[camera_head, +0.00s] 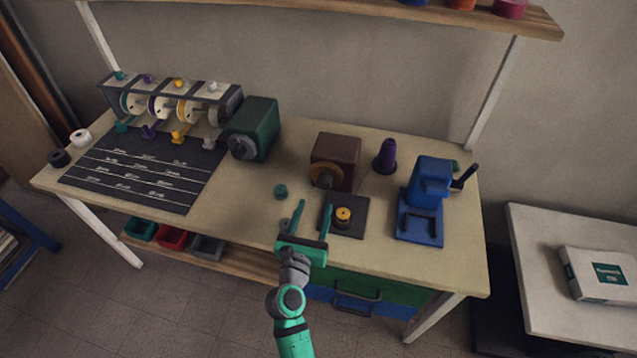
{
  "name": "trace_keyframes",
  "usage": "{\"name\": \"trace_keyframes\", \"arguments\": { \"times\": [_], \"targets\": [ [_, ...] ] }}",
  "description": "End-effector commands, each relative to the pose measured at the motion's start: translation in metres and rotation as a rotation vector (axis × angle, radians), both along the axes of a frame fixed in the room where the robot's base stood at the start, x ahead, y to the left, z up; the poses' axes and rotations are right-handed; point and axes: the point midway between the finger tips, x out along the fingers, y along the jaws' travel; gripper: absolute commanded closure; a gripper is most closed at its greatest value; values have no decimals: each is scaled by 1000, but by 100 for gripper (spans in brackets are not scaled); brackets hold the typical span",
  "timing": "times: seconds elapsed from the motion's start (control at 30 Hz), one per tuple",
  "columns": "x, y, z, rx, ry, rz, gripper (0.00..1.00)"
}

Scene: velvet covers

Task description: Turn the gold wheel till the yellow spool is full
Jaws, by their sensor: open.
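How much thread is on the spool is too small to tell. My gripper (313,214) is open and empty, with its two fingers pointing toward the wheel. It is in front of and left of the wheel, beside the left edge of the dark plate. Whether it is above or level with the bench is unclear.
A purple cone (386,155) and a blue device (424,200) stand to the right. A green machine (255,128), a spool rack (168,97) and a black chart (150,172) are to the left. The bench front edge is under my arm.

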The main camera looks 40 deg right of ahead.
Motion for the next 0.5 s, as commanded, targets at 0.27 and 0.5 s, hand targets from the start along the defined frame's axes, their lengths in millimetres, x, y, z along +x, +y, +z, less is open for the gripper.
{"name": "trace_keyframes", "arguments": {
  "times": [0.27,0.5],
  "targets": [
    [32,-37,1,1,-2,-1,47],
    [53,-61,0,0,-1,1,47]
  ]
}}
